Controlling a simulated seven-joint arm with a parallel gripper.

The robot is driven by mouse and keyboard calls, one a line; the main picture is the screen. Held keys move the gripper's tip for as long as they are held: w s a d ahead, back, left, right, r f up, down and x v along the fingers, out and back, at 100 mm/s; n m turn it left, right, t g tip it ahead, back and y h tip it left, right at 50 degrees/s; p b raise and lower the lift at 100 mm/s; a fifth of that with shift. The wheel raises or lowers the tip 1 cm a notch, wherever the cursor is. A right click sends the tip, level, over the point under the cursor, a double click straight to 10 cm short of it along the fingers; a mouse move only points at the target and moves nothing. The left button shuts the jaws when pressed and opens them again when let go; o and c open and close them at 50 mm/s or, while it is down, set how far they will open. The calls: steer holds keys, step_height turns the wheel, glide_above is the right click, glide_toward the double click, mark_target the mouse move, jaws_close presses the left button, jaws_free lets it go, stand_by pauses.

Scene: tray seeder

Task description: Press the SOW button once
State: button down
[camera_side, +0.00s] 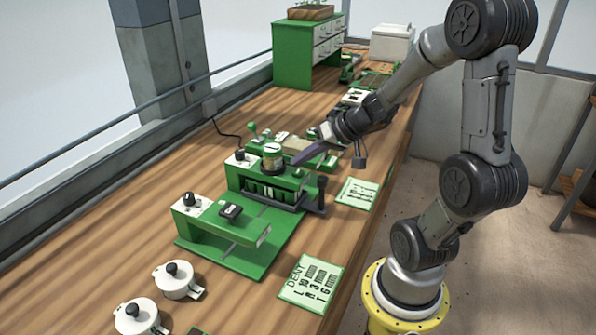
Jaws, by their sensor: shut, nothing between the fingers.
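The green tray seeder (272,185) stands on the wooden bench, with a jar-like hopper on top and a black handle at its right side. In front of it is a green base with a raised arm, which carries a black knob (189,198) on a white panel and a black square button (230,211). A second black knob sits on a white panel (241,158) at the seeder's back left. I cannot read which control is marked SOW. My gripper (297,162) is shut and empty, its dark purple fingers pointing down-left above the seeder's back right, apart from the hopper.
Two white lidded pots (178,282) stand at the front left. Green printed cards (311,284) lie on the bench's right side. A green drawer cabinet (308,50) and a white box (392,42) are at the back. Bare wood lies left of the seeder.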

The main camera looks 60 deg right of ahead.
mark_target(302, 177)
steer(key=shift+f, duration=0.25)
steer(key=shift+f, duration=0.2)
steer(key=shift+f, duration=0.5)
stand_by(1.1)
steer(key=shift+r, duration=0.9)
step_height(302, 177, up, 5)
steer(key=shift+r, duration=0.1)
stand_by(0.5)
stand_by(0.4)
